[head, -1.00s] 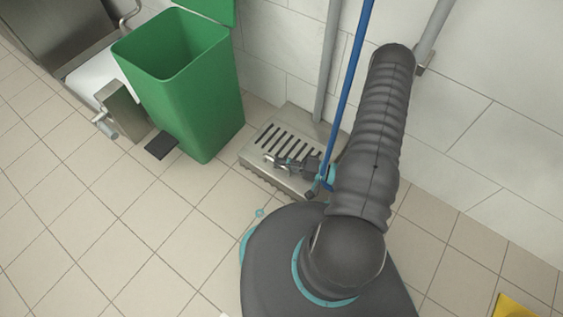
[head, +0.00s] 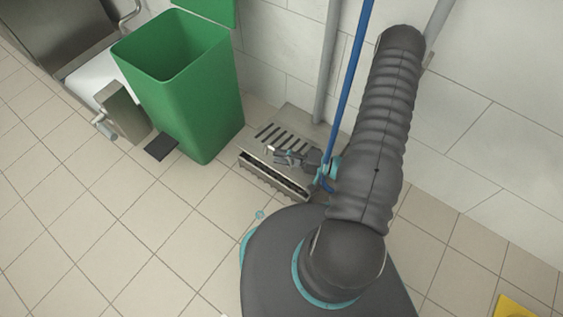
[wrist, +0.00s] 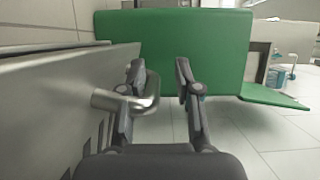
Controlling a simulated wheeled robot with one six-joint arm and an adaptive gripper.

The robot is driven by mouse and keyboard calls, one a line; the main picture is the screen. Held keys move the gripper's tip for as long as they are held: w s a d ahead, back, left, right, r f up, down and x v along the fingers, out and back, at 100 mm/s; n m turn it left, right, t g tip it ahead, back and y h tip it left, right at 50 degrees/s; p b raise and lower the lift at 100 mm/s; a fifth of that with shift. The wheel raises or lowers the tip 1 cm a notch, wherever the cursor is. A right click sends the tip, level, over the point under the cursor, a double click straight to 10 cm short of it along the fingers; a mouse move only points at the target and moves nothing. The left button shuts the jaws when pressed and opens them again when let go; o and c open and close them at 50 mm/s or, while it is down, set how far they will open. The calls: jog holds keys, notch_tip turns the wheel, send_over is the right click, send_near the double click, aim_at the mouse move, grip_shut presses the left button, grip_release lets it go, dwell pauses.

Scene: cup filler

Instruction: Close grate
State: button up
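The slotted metal grate (head: 303,133) belongs to the low metal floor drain at the wall, right of the green bin. Its front edge stands away from the drain's front rim (head: 262,170), and a dark gap shows between them. In the wrist view the grate (wrist: 50,92) is a grey plate at the left, with a bent metal handle (wrist: 143,104) sticking out. My gripper (head: 274,153) is over the grate at the handle. In the wrist view my gripper (wrist: 160,78) has its fingers apart; the left finger is at the handle's loop, the right finger is clear of it.
A green bin (head: 190,100) with an open lid and a black pedal (head: 160,146) stands left of the drain. A blue pole (head: 347,95) and a grey pipe (head: 328,60) rise behind it. The tiled floor (head: 120,230) at the left is free.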

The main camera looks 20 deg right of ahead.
jog(key=shift+r, duration=2.2)
jog(key=shift+d, duration=0.1)
jog(key=shift+s, duration=0.1)
jog(key=f+v, duration=0.3)
jog(key=v, duration=1.2)
jog(key=shift+s, duration=0.35)
